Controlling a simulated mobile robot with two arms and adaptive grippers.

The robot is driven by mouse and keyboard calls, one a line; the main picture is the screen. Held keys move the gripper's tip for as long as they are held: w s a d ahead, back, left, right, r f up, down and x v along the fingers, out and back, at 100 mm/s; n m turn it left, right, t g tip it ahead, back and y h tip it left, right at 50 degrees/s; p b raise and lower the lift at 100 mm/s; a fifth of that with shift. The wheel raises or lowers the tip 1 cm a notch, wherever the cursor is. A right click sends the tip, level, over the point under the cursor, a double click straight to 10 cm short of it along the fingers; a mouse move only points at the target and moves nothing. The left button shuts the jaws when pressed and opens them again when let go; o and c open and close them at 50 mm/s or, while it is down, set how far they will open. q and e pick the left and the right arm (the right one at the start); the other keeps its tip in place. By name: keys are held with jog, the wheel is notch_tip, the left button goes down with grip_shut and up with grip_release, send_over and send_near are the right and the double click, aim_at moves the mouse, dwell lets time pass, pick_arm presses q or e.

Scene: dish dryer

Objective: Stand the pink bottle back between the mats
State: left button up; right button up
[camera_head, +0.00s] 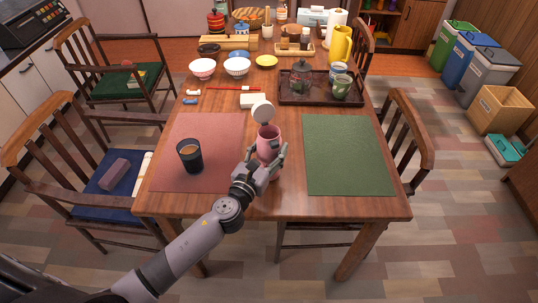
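The pink bottle (268,138) stands about upright in the strip of bare table between the red mat (215,125) on the left and the green mat (347,155) on the right. A round white top (263,111) shows at its upper end; I cannot tell whether it is part of the bottle. My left gripper (267,156) is at the bottle, with a finger on either side of its body. The gripper hides much of the bottle's lower part, so its contact with the table and the fingers' grip are unclear. My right gripper is not in view.
A dark cup (190,155) stands on the red mat. A small pale block (252,99) lies just behind the bottle. A dark tray (318,97) with a teapot (301,76) and cups is behind the green mat. Bowls stand farther back; chairs flank the table.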

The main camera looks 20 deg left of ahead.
pick_arm(q)
jog(key=shift+f, duration=0.15)
jog(key=shift+f, duration=0.15)
jog(key=o, duration=1.6)
jog(key=shift+o, duration=0.2)
